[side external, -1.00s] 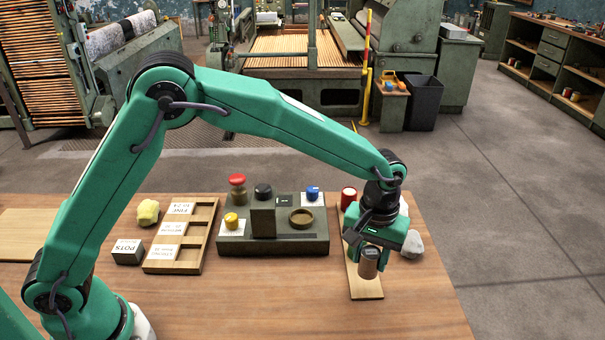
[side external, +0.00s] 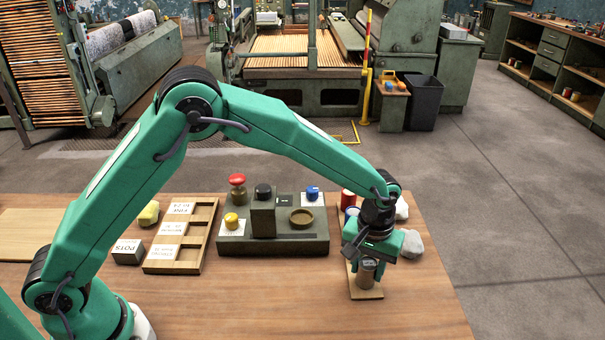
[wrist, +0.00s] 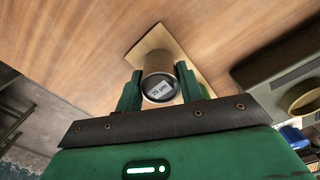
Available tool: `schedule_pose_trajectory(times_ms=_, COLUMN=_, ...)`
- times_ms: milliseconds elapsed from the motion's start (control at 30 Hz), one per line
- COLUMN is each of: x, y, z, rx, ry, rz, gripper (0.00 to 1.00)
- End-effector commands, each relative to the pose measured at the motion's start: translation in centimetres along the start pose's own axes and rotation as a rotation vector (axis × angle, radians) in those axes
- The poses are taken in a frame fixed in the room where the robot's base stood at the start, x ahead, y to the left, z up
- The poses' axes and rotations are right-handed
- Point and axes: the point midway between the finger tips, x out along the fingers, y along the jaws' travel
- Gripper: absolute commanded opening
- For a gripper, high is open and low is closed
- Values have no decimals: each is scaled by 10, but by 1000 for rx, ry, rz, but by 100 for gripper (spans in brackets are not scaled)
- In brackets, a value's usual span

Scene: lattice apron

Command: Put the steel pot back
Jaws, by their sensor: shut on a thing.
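The steel pot (side external: 367,272) is a small grey-brown cylinder, upright between the fingers of my gripper (side external: 366,262). In the wrist view my gripper (wrist: 159,88) is shut on the pot (wrist: 160,88), whose dark lid has a label that seems to read 25 µm. The pot is over the near end of a pale wooden board (side external: 372,293); its base looks at or very near the board, but contact cannot be told. A red-topped pot (side external: 348,198) and a blue-topped pot (side external: 352,212) stand toward the board's far end, partly hidden by my arm.
A dark green block (side external: 285,244) with coloured knobs and a round recess stands left of the board. Further left are a labelled wooden tray (side external: 208,235), a POTS block (side external: 128,252) and a yellow lump (side external: 148,212). A grey stone (side external: 412,243) lies right of my gripper. The front table is clear.

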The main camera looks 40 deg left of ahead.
Motion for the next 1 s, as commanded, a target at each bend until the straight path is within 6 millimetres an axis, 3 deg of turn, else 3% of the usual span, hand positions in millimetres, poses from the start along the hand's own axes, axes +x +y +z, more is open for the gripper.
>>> schedule_pose_trajectory(times_ms=267, x=2, y=0, z=0, rx=0, ry=0, rz=0, gripper=7)
schedule_pose_trajectory(times_ms=300, x=3, y=0, z=0, rx=0, ry=0, rz=0, gripper=42)
schedule_pose_trajectory(times_ms=400, x=3, y=0, z=0, rx=0, ry=0, rz=0, gripper=60)
schedule_pose_trajectory(times_ms=767, x=1, y=0, z=0, rx=0, ry=0, rz=0, gripper=60)
schedule_pose_trajectory(times_ms=1000, x=-14, y=0, z=0, rx=0, ry=2, rz=2, gripper=60)
